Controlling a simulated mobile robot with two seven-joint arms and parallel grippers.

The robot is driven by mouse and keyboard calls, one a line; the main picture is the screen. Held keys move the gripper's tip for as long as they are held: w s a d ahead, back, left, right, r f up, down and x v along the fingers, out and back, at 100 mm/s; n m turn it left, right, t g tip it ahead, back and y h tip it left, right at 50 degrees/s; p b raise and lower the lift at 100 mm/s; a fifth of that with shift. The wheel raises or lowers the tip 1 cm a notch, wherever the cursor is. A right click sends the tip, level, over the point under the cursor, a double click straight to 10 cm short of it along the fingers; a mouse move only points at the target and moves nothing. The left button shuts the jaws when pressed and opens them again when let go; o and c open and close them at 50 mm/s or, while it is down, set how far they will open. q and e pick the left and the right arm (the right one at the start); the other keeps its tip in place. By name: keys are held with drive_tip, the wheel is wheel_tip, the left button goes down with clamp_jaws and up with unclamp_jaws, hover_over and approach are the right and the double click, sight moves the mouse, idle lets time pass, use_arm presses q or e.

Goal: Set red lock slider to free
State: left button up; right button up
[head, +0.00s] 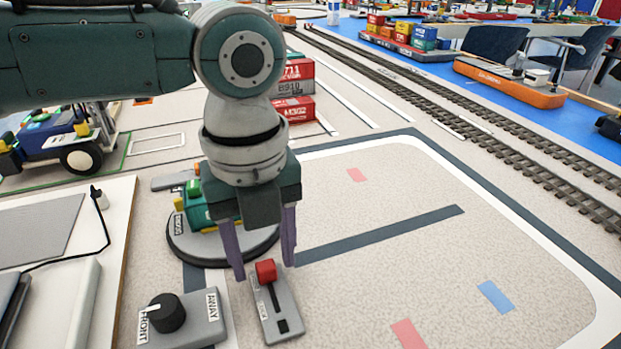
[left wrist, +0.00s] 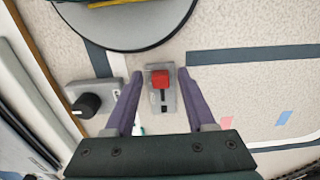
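The red lock slider (head: 266,271) is a red knob on a small grey plate (head: 287,313) with a dark slot. The knob sits at the far end of the slot, and the slot runs toward the near side. The lettering on the plate is too small to read. My left gripper (head: 262,268) is above the plate, pointing down, with its purple fingers apart on either side of the knob. In the left wrist view the knob (left wrist: 160,79) shows between the open fingertips, with gaps on both sides. My right gripper is not in view.
A grey box with a black rotary knob (head: 167,313), marked FRONT and AWAY, stands just left of the slider. A round base (head: 195,245) with a green and yellow model stands behind. Red containers (head: 295,80) are farther back. The mat at right is mostly clear.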

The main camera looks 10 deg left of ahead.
sight(265, 263)
use_arm(q)
drive_tip(key=shift+r, duration=0.1)
use_arm(e)
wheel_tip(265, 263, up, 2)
drive_tip(key=p, duration=0.2)
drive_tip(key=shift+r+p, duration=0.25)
drive_tip(key=shift+p, duration=0.05)
use_arm(q)
wheel_tip(265, 263, up, 10)
drive_tip(key=shift+s+d, duration=0.1)
